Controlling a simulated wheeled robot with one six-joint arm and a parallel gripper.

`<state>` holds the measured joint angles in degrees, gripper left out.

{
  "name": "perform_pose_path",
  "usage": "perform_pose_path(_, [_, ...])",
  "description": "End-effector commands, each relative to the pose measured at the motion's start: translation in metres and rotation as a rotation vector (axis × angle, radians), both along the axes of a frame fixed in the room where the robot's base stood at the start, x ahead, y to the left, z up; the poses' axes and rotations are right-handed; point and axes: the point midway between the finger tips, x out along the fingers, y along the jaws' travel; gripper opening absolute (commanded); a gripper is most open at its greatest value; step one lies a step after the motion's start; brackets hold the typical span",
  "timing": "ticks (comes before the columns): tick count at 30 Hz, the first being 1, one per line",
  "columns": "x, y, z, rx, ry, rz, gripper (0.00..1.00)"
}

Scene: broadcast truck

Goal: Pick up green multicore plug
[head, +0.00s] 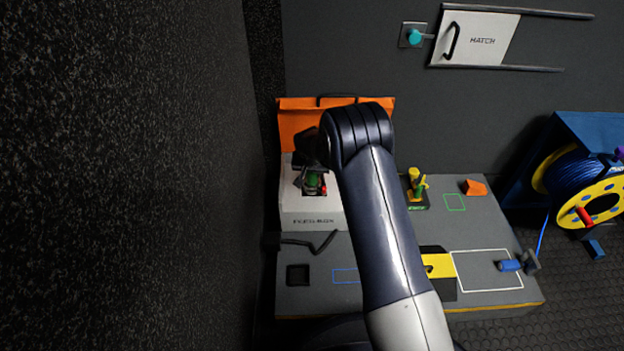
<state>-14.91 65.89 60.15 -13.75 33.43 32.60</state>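A small green object, which looks like the green multicore plug (312,184), stands in a dark recess on top of a white box (311,218) at the left of the bench. My gripper (308,178) is right at its upper part, pointing down and partly covering it. The fingers are small and dark here, and I cannot tell whether they are closed on the plug or only around it. A small red spot shows beside the plug.
An orange case (297,122) stands behind the white box. A yellow item (416,183), an orange block (474,187) and a blue plug (510,265) are on the grey bench (400,285). A cable reel (590,195) stands right; a dark wall is close left.

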Motion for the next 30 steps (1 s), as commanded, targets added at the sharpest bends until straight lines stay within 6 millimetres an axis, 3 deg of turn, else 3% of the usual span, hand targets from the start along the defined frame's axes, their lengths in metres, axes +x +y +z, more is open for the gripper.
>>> perform_pose_path(6, [0.000, 0.000, 0.001, 0.001, -0.002, 0.000, 0.16])
perform_pose_path(14, [0.001, 0.000, 0.007, 0.001, -0.003, 0.000, 0.16])
perform_pose_path(24, [0.001, 0.000, 0.072, 0.000, -0.004, 0.000, 0.16])
perform_pose_path(30, [0.001, 0.000, 0.097, 0.001, -0.002, 0.000, 0.16])
